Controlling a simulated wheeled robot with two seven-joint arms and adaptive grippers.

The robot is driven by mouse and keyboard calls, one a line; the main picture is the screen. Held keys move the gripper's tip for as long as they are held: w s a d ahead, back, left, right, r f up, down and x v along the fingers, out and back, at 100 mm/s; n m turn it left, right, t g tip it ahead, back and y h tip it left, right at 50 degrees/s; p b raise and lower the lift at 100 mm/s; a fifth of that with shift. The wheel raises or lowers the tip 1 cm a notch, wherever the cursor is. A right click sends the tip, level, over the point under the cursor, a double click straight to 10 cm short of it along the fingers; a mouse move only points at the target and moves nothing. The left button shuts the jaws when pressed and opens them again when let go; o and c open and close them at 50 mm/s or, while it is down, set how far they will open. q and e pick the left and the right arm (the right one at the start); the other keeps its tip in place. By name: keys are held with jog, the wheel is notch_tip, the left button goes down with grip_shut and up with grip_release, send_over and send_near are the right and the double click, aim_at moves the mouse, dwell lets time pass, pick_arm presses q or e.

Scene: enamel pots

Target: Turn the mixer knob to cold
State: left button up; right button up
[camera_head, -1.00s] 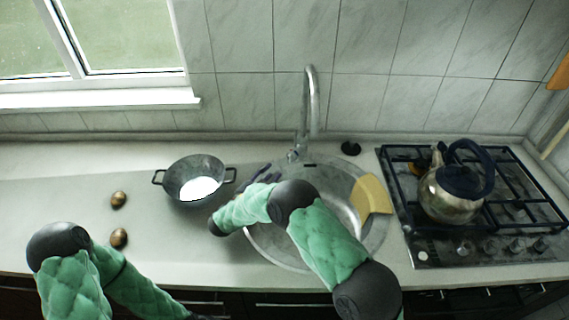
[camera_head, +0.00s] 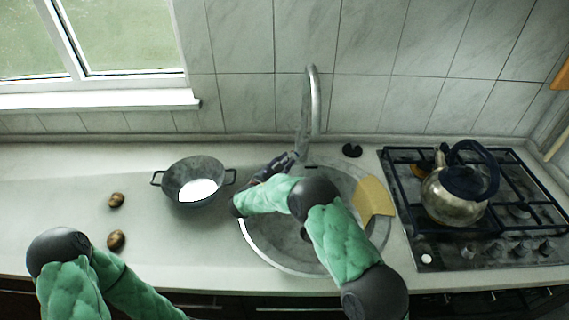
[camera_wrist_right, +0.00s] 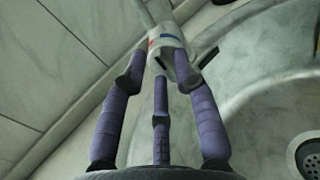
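The mixer tap (camera_head: 314,95) stands at the back edge of the round sink, its tall spout rising in front of the tiles. In the right wrist view, the mixer body (camera_wrist_right: 164,40) shows a red and a blue mark, with a short grey knob part (camera_wrist_right: 185,70) below them. My right gripper (camera_head: 292,158) is at the tap's base in the head view. In the right wrist view its purple fingers (camera_wrist_right: 167,68) are spread, with the mixer between their tips; I cannot tell whether they touch it. My left arm shows at lower left, but its gripper is out of view.
The sink (camera_head: 262,250) holds a yellow cloth-like piece (camera_head: 373,197) on its right rim. A dark pot (camera_head: 192,167) stands left of the sink, near two brown round items (camera_head: 116,239). A kettle (camera_head: 452,208) stands on the hob at right. The drain (camera_wrist_right: 308,155) shows in the wrist view.

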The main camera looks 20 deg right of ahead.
grip_shut()
jog(key=shift+s+d+m+b, duration=0.1)
jog(key=shift+m+b, duration=2)
jog(key=shift+s+d+m+b, duration=0.1)
jog(key=shift+m+b, duration=1.95)
jog(key=shift+m, duration=0.05)
jog(key=o, duration=0.5)
grip_release()
jog(key=shift+o, duration=0.2)
